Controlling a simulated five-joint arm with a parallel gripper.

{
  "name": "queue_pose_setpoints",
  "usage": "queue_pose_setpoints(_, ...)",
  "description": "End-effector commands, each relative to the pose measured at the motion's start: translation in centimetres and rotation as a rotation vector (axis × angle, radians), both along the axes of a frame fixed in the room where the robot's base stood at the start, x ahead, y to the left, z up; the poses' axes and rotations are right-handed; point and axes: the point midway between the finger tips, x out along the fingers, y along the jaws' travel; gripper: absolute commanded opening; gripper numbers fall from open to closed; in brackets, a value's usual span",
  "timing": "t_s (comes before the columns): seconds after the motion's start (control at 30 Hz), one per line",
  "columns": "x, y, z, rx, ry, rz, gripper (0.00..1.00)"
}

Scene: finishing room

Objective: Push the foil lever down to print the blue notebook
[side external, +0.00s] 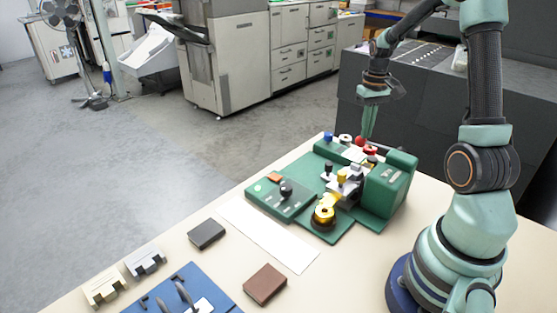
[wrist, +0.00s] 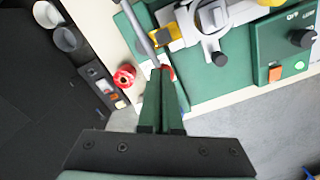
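The green foil press (side external: 388,188) stands on the cream table, with yellow parts and a black knob. In the wrist view, its grey lever (wrist: 138,22) runs down to a red knob (wrist: 170,73), partly hidden behind my fingertips. My gripper (wrist: 163,72) is shut with nothing between its fingers. It also shows in the side view (side external: 368,136), pointing down just above the red parts at the press's back. Whether it touches the knob I cannot tell. I cannot make out a blue notebook in the press.
A dark notebook (side external: 206,233), a brown notebook (side external: 265,283) and a blue fixture (side external: 160,301) lie toward the front. A white strip (side external: 268,236) lies beside the press. The air left of my gripper is clear.

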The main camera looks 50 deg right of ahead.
Motion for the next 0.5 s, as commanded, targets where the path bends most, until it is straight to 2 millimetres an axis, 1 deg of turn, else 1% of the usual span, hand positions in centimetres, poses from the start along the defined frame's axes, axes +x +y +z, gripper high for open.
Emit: queue_pose_setpoints(0.5,0.0,-0.1,3.5,-0.004,-0.005,0.0,0.0)
